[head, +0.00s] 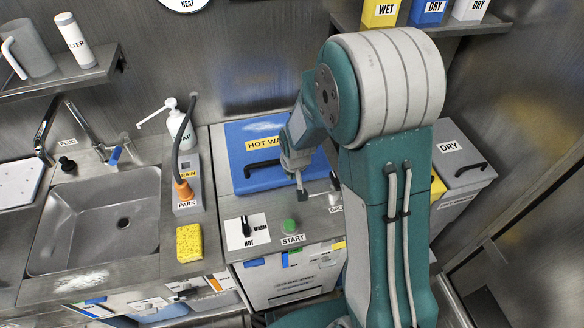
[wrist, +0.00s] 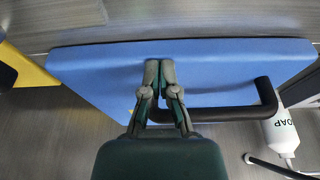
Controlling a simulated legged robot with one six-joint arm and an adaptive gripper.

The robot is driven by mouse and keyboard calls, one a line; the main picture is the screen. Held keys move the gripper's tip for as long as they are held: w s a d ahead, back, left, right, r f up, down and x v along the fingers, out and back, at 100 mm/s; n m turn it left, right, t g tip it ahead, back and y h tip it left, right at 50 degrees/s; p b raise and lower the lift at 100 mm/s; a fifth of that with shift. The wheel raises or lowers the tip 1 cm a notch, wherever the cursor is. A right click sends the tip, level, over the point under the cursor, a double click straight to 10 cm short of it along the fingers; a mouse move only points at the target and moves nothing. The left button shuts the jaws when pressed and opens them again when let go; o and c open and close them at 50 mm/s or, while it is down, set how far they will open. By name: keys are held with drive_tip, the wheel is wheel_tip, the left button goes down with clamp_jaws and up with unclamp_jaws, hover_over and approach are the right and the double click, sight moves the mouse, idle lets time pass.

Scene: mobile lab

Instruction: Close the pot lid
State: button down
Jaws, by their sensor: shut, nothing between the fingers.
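The blue lid (head: 240,181), marked with a partly hidden "HOT WA" label, lies over the counter in the head view, apparently flat. It also fills much of the wrist view (wrist: 110,80). Its black handle (head: 262,169) runs along the front part and shows in the wrist view (wrist: 225,113) right of the fingers. My gripper (head: 302,194) is shut and empty, at the lid's front edge, right of the handle. In the wrist view my gripper (wrist: 160,68) overlaps the lid; I cannot tell if it touches. My arm hides the lid's right part, and no pot interior shows.
A sink (head: 100,215) and yellow sponge (head: 190,243) are further left. A green start button (head: 289,225) and black knob (head: 246,227) sit in front. A grey DRY bin (head: 460,165) is right.

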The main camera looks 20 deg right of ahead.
drive_tip(key=shift+s+f, duration=0.35)
drive_tip(key=shift+w+r, duration=0.1)
drive_tip(key=shift+r, duration=0.2)
drive_tip(key=r, duration=0.3)
drive_tip(key=shift+w, duration=0.3)
drive_tip(key=v, duration=1.1)
drive_tip(key=shift+s, duration=0.2)
drive_tip(key=s+r+t, duration=0.1)
drive_tip(key=s+r, duration=0.4)
drive_tip(key=s, duration=0.5)
drive_tip(key=s+d+r+t, duration=0.1)
drive_tip(key=s+r, duration=0.5)
drive_tip(key=s, duration=0.4)
drive_tip(key=shift+d+r, duration=0.2)
drive_tip(key=shift+r, duration=0.1)
